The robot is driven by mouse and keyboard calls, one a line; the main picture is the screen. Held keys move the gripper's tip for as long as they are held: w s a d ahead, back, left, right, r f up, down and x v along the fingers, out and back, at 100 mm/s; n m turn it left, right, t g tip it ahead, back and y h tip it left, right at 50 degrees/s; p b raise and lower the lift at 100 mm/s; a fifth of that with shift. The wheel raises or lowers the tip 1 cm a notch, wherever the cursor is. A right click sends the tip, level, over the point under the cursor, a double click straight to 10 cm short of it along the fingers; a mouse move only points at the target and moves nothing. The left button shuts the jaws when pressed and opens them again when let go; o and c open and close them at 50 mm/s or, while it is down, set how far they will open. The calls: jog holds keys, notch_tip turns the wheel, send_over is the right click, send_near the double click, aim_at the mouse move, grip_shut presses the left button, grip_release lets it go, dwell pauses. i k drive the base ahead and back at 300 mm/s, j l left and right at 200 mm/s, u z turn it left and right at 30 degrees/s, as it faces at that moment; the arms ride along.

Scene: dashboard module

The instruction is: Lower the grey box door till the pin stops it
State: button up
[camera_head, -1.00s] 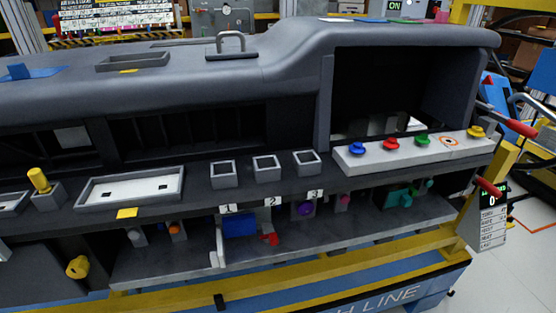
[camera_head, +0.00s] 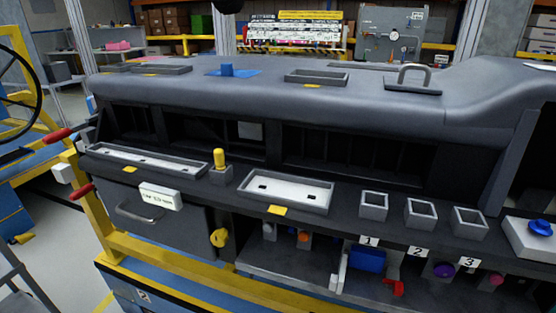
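The grey box door (camera_head: 178,228) is at the lower left of the dashboard in the head view. It looks upright and shut against the front. It has a curved metal handle (camera_head: 138,214) and a white label (camera_head: 161,197) near its top edge. A yellow knob (camera_head: 219,237) sits at the door's right side. A yellow peg (camera_head: 219,160) stands in a grey block above the door; I cannot tell which part is the pin that stops the door. My gripper is not in view.
Long shallow trays (camera_head: 287,192) and square cups (camera_head: 420,213) line the dashboard ledge. A yellow frame (camera_head: 140,250) runs below, with red-handled clamps (camera_head: 58,134) at the left end. A steering wheel (camera_head: 18,95) stands at far left. Floor shows at lower left.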

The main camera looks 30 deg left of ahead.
aim_at(189, 231)
jog(key=u, duration=1.55)
jog(key=i+l+u, duration=0.1)
jog(key=i, duration=0.1)
